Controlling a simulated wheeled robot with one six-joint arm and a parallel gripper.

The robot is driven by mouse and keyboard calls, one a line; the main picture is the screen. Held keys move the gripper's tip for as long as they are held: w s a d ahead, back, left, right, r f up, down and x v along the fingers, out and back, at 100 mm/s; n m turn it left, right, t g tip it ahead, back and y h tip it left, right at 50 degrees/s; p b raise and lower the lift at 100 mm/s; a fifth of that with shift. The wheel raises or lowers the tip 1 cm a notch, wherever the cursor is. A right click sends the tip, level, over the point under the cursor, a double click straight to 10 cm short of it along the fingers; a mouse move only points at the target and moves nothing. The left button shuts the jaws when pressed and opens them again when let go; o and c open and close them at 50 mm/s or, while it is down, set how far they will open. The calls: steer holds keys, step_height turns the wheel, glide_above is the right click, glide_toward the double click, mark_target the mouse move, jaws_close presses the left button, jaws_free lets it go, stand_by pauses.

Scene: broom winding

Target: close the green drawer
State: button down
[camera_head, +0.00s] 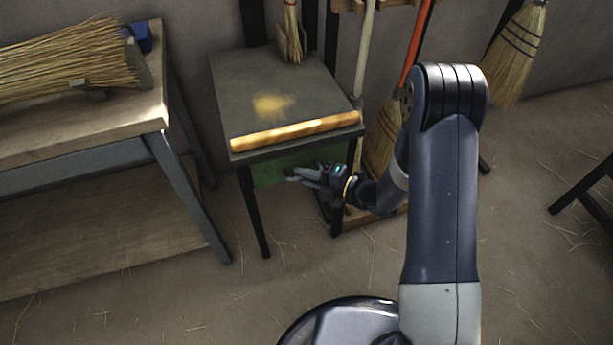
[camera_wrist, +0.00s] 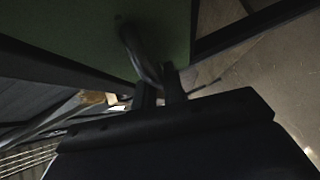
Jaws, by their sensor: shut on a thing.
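The green drawer (camera_head: 272,173) sits under the top of a small dark table (camera_head: 235,90). Its front shows below the table's front edge, partly in shadow and partly behind my gripper; how far it stands out is hard to tell. In the wrist view the green drawer front (camera_wrist: 85,30) fills the upper left. A grey bar handle (camera_wrist: 142,55) stands out from it. My gripper (camera_head: 303,175) is at the drawer front, and its fingers (camera_wrist: 160,88) are shut on the handle in the wrist view.
A wooden rod (camera_head: 295,132) lies along the table's front edge. A workbench (camera_head: 80,130) with a straw bundle stands at the left. Brooms (camera_head: 515,50) hang on the wall at the right. Open floor (camera_head: 330,270) with loose straw lies in front.

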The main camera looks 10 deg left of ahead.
steer(key=c, duration=1.5)
jaws_free()
steer(key=shift+w+a, duration=0.15)
steer(key=shift+w, duration=0.1)
steer(key=p+v, duration=0.2)
steer(key=v, duration=0.9)
steer(key=shift+s, duration=0.1)
steer(key=shift+a, duration=0.1)
steer(key=b+x, duration=0.2)
steer(key=x, duration=0.8)
steer(key=shift+a+f, duration=0.1)
steer(key=shift+a, duration=0.1)
steer(key=shift+s+a, duration=0.1)
steer(key=shift+s+d+b, duration=0.35)
steer(key=shift+s+d, duration=0.3)
steer(key=shift+s, duration=0.25)
